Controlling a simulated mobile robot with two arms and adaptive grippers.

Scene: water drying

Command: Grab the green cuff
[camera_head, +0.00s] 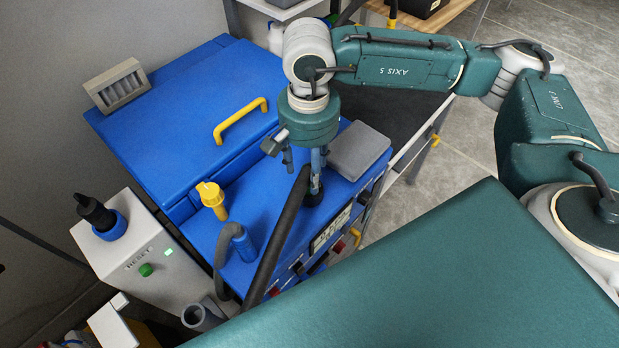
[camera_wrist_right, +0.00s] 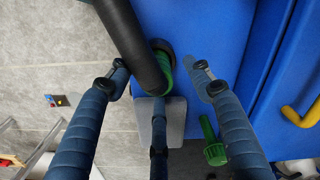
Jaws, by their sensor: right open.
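The green cuff (camera_wrist_right: 164,70) shows in the right wrist view as a green ring at the end of a thick black hose (camera_wrist_right: 130,40), at a dark round port on the blue machine. The hose partly covers it, and I cannot make it out in the head view. My right gripper (camera_wrist_right: 160,82) is open, its dark blue fingers spread on either side of the hose end and cuff, with a third finger below. In the head view my right gripper (camera_head: 304,172) points down over the blue machine's front part. I cannot tell whether any finger touches the cuff. My left gripper is out of view.
The blue machine (camera_head: 205,110) has a yellow handle (camera_head: 241,121) and a yellow knob (camera_head: 212,198). A grey pad (camera_head: 359,151) lies right beside the gripper. A grey box with a green button (camera_head: 146,269) stands left. A loose green part (camera_wrist_right: 212,148) shows near the right finger.

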